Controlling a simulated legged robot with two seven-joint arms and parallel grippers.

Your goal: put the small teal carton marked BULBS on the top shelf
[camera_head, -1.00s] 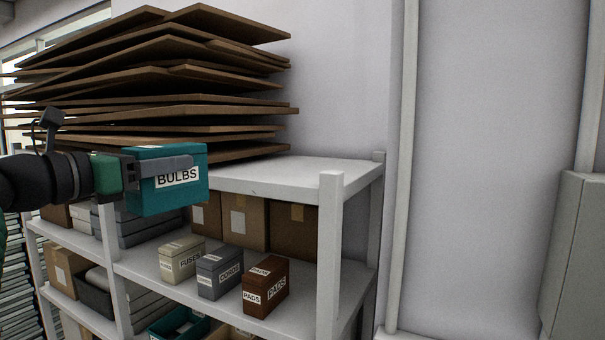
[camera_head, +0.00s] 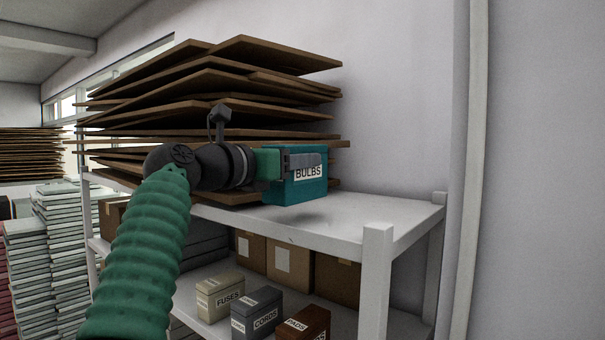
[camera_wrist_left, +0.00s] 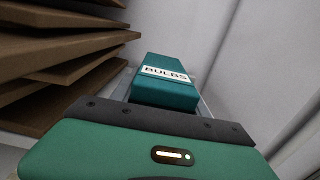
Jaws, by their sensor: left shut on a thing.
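The teal carton marked BULBS (camera_head: 296,189) is held upright over the top shelf (camera_head: 375,214), near the cardboard stack. A shadow lies on the shelf below it, so it seems to hang slightly above the surface. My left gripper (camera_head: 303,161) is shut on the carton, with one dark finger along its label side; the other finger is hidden. In the left wrist view the carton (camera_wrist_left: 165,93) shows its label beyond the gripper's dark front edge. My right gripper is not in view.
A tall stack of brown sheets (camera_head: 220,87) fills the shelf's left part. The shelf's right part is bare, up to a white corner post (camera_head: 376,285). Cartons marked FUSES (camera_head: 221,296), CORDS (camera_head: 258,314) and PADS (camera_head: 303,325) stand on the shelf below.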

